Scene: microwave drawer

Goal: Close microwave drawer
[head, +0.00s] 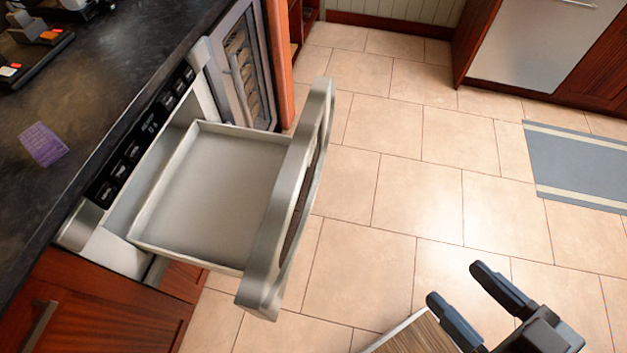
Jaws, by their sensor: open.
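The microwave drawer (212,180) is pulled out from under the dark counter in the head view. Its inside is pale grey and empty. Its silver front panel (270,235) with a curved handle faces right, toward the open floor. My gripper (456,284) is at the lower right, with two dark fingers apart and nothing between them. It is clear of the drawer, to the right of the front panel's near end.
A glass-fronted cooler (240,65) stands beyond the drawer. A grey mat (580,165) lies on the tiled floor. A wooden-topped object (415,337) shows at the bottom edge.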

